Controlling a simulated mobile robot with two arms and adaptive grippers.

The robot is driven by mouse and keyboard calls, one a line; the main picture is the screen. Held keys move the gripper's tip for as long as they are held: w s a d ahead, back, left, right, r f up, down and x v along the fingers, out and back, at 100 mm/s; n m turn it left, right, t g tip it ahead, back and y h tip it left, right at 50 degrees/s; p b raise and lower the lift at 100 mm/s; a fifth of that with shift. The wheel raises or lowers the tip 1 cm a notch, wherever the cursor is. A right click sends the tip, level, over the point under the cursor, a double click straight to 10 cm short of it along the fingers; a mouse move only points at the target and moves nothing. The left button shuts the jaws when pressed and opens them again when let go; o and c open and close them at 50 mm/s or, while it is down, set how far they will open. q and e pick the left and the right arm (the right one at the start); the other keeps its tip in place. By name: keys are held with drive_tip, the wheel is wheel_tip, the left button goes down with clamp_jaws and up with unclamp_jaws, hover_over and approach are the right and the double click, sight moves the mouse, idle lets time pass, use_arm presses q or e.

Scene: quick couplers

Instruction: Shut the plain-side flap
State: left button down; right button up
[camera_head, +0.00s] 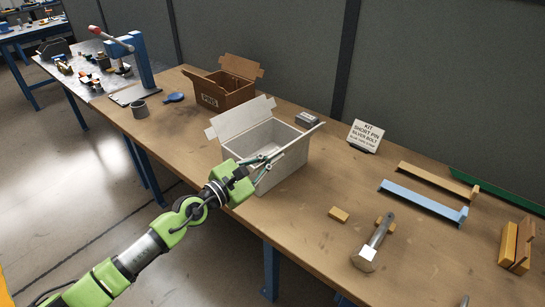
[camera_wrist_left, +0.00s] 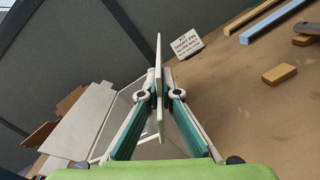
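A white carton (camera_head: 285,170) stands open on the workbench. Its tall back flap (camera_head: 245,117) is raised, and a small flap (camera_head: 210,132) sticks out at its left. A front-right flap (camera_head: 308,138) stands up and out; the wrist view shows this flap edge-on (camera_wrist_left: 158,50). My left gripper (camera_head: 268,160) is at the carton's front, its fingers on both sides of this flap. In the wrist view the fingertips (camera_wrist_left: 159,80) close in on the flap from both sides and appear to pinch it. I cannot tell which side is plain. My right gripper is out of view.
A brown open box (camera_head: 226,92) stands behind, with a blue-and-grey press (camera_head: 140,70) at left. A kit sign (camera_head: 364,136), a grey block (camera_head: 306,119), a hammer-like tool (camera_head: 372,245) and yellow blocks (camera_head: 339,214) lie to the right. The bench front is mostly clear.

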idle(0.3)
use_arm(q)
drive_tip(key=n, duration=0.2)
drive_tip(key=w+a+n, duration=0.1)
drive_tip(key=shift+r, duration=0.3)
drive_tip(key=shift+w+a+n+p, duration=0.2)
drive_tip(key=shift+w+a+n, duration=0.15)
drive_tip(key=shift+n, duration=0.7)
drive_tip(key=shift+w+a+n+p, duration=0.2)
drive_tip(key=shift+a+n, duration=0.1)
drive_tip(key=shift+n, duration=0.75)
drive_tip(key=c, duration=2.3)
unclamp_jaws()
drive_tip(key=shift+a, duration=0.1)
drive_tip(key=v, duration=1.2)
